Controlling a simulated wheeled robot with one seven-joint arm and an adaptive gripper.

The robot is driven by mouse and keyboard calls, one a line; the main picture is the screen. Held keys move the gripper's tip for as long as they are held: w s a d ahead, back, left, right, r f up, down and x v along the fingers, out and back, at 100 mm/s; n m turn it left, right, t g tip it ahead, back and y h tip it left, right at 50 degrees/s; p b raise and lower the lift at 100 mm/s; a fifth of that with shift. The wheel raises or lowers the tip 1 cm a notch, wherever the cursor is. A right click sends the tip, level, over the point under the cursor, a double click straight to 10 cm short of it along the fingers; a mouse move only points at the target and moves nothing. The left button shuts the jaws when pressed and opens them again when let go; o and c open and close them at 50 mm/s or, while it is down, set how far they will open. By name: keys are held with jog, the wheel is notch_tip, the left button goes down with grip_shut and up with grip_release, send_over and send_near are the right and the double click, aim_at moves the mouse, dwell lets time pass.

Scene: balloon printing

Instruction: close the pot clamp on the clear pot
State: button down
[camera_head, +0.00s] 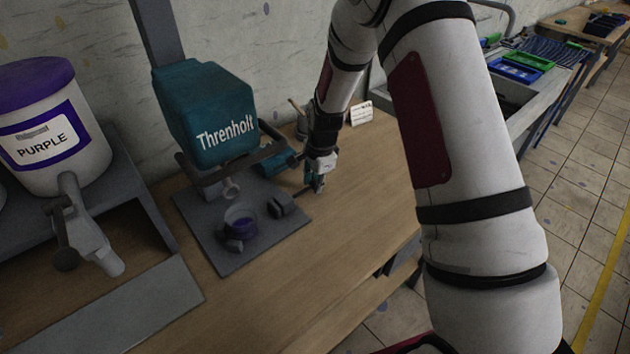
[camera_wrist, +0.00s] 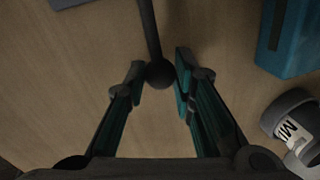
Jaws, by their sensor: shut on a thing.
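The clear pot (camera_head: 240,218) with purple in it stands on the grey base plate of the teal Threnholt machine. The dark pot clamp shows beside it: one block (camera_head: 283,203) stands to the right, apart from the pot, and another dark part (camera_head: 234,244) sits at its near side. My gripper (camera_head: 316,184) is right of the plate, at the end of the clamp's thin rod. In the wrist view, my gripper (camera_wrist: 160,74) is shut on the round dark clamp knob (camera_wrist: 160,75), one finger on each side. The pot is out of the wrist view.
The teal Threnholt machine (camera_head: 205,115) overhangs the pot. A purple-lidded tub (camera_head: 45,125) with a spout stands at the left. Bare wooden bench (camera_head: 365,200) is free at the right.

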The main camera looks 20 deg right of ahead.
jog(key=a, duration=0.1)
jog(key=s+a, duration=0.1)
jog(key=a, duration=0.1)
jog(key=s+a, duration=0.1)
jog(key=shift+a+p, duration=0.3)
jog(key=shift+p, duration=0.1)
jog(key=c, duration=1.3)
grip_release()
jog(key=shift+c, duration=0.2)
notch_tip(320, 180, up, 12)
jog(key=s, duration=0.2)
jog(key=shift+d, duration=0.2)
jog(key=shift+s+f, duration=0.1)
